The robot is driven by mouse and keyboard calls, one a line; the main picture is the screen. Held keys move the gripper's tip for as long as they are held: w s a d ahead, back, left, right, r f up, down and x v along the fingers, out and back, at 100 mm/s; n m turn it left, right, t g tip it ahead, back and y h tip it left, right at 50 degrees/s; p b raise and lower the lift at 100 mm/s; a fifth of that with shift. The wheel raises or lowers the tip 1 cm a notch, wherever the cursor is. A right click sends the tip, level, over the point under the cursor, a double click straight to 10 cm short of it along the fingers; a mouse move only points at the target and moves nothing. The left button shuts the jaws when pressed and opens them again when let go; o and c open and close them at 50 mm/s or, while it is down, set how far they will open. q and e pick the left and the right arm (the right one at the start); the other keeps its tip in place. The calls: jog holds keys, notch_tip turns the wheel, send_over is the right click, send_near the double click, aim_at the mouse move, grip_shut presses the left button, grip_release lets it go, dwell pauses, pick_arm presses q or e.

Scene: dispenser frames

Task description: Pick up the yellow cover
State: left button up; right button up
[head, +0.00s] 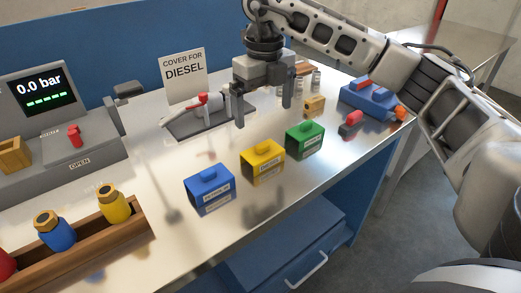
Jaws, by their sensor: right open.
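The yellow cover (262,158) is a small box with a knob on top and a label on its front. It stands upright on the metal bench, between the blue cover (209,190) on its left and the green cover (305,138) on its right, apart from both. My right gripper (261,115) points down above the bench, over and behind the yellow cover. Its fingers are spread with nothing between them, and they are apart from the cover. My left gripper is out of the picture.
A sign reading "COVER FOR DIESEL" (184,75) stands behind a grey plate with a red-and-white nozzle (203,104). A wooden rack (140,222) with bottles lies front left. A grey console (90,155) is at left, a blue block (370,96) at right. Bench before the covers is clear.

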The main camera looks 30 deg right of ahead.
aim_at(262, 144)
notch_tip(262, 144, down, 10)
jog(key=shift+w+a+f+p, duration=0.1)
jog(key=shift+a+f+p, duration=0.1)
jog(key=shift+p, duration=0.45)
jog(key=c, duration=0.9)
